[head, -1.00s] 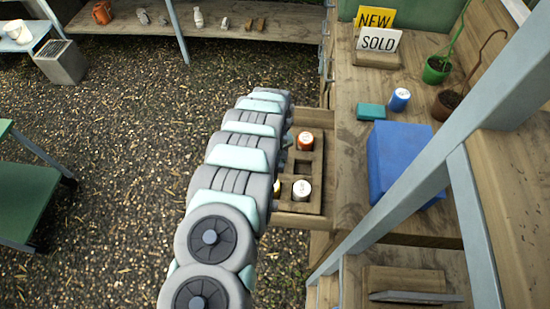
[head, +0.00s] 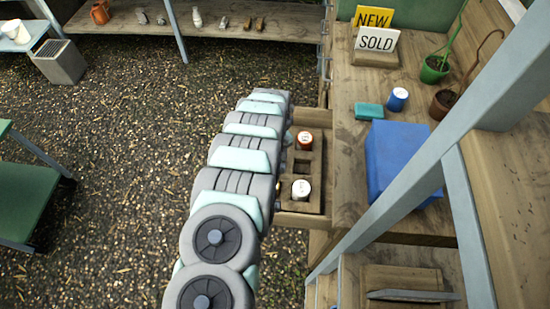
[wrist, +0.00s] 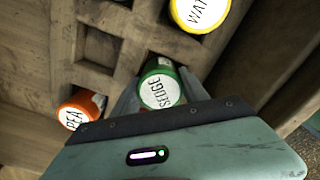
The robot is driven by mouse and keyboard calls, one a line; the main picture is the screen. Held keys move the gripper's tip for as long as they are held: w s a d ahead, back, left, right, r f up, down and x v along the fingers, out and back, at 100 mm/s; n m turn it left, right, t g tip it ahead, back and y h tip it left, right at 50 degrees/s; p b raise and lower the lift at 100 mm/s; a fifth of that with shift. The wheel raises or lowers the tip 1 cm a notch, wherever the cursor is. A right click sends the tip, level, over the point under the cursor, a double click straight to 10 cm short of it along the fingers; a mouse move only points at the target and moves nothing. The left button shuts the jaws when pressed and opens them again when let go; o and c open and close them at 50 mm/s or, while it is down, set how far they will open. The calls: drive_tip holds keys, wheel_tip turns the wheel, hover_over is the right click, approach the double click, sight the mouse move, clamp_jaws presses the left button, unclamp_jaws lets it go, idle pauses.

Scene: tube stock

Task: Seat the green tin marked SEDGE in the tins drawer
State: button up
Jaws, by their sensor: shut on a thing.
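The green tin marked SEDGE (wrist: 158,88) is between the fingers of my gripper (wrist: 160,96) in the wrist view, its white lid facing the camera. The gripper is shut on it. The tin is over or in the wooden tins drawer (wrist: 45,45); I cannot tell how deep it sits. In the head view my arm hides both the gripper and the green tin. The open drawer (head: 318,180) shows right of my arm there. It holds an orange tin (head: 305,140) and a white-lidded tin (head: 301,189), with an empty square compartment between them.
In the wrist view an orange tin (wrist: 80,108) is at left and a yellow tin (wrist: 200,10) at upper right. On the bench are a blue box (head: 400,165), a teal block (head: 369,111), a blue tin (head: 397,99) and plant pots (head: 434,69). A blue-grey post (head: 430,165) crosses the right.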

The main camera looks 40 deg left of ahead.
drive_tip(key=o, duration=1.2)
drive_tip(key=shift+s+d+f, duration=0.1)
drive_tip(key=shift+f, duration=0.5)
drive_tip(key=shift+s+d+f, duration=0.1)
drive_tip(key=shift+f, duration=0.5)
drive_tip(key=o, duration=0.4)
drive_tip(key=shift+r, duration=0.2)
drive_tip(key=shift+c, duration=0.2)
drive_tip(key=r, duration=0.3)
drive_tip(key=r+p, duration=0.1)
drive_tip(key=r, duration=0.7)
drive_tip(key=shift+w+a+r, duration=0.25)
drive_tip(key=shift+d+r, duration=0.1)
drive_tip(key=shift+r, duration=0.55)
drive_tip(key=shift+r+p, duration=0.1)
drive_tip(key=shift+p, duration=0.2)
